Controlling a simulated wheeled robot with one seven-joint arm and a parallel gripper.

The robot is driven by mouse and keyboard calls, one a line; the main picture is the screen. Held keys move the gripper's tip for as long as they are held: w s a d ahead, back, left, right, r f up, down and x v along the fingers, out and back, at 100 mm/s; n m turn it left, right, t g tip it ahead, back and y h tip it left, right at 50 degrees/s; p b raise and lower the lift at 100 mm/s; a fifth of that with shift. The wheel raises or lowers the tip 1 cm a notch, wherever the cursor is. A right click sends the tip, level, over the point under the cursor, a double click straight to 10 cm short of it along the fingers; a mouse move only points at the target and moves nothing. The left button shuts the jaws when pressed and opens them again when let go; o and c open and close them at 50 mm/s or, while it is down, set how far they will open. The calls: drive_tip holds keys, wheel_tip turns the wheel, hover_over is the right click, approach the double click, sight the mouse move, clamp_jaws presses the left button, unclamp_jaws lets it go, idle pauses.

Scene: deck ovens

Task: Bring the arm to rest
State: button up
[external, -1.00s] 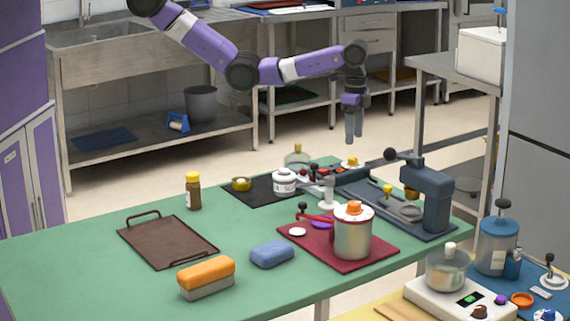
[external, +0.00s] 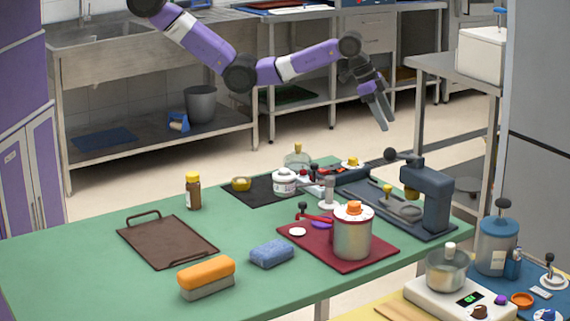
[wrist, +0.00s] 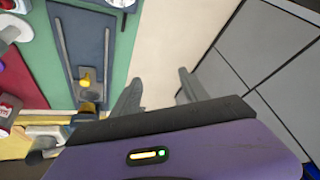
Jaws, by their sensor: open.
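My purple arm reaches in from the upper left in the external view. My gripper (external: 382,112) hangs in the air beyond the far right part of the green table, tilted down to the right. Its fingers are apart with nothing between them. In the wrist view my gripper (wrist: 158,90) shows two grey fingers spread over bare floor, just beside the table edge.
The green table (external: 90,270) holds a brown tray (external: 168,243), a sponge (external: 272,253), a maroon tray (external: 372,258) with a steel pot (external: 352,238), and a dark blue press (external: 432,195). A metal shelf (external: 440,72) stands right of my gripper.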

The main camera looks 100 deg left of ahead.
drive_tip(key=s+d+f+n+t, duration=0.1)
drive_tip(key=s+d+f+t, duration=0.15)
drive_tip(key=s+t, duration=0.35)
drive_tip(key=s+d+f+n+t, duration=0.1)
drive_tip(key=s+d+n+t, duration=0.2)
drive_tip(key=s, duration=0.4)
drive_tip(key=s+r+b, duration=0.1)
drive_tip(key=s+r, duration=0.1)
drive_tip(key=s, duration=1.9)
drive_tip(key=s+r+m, duration=0.1)
drive_tip(key=s+r, duration=0.1)
drive_tip(key=s, duration=1.9)
drive_tip(key=shift+s+a+t+b, duration=0.3)
drive_tip(key=shift+s+a+b, duration=0.05)
drive_tip(key=shift+s, duration=0.05)
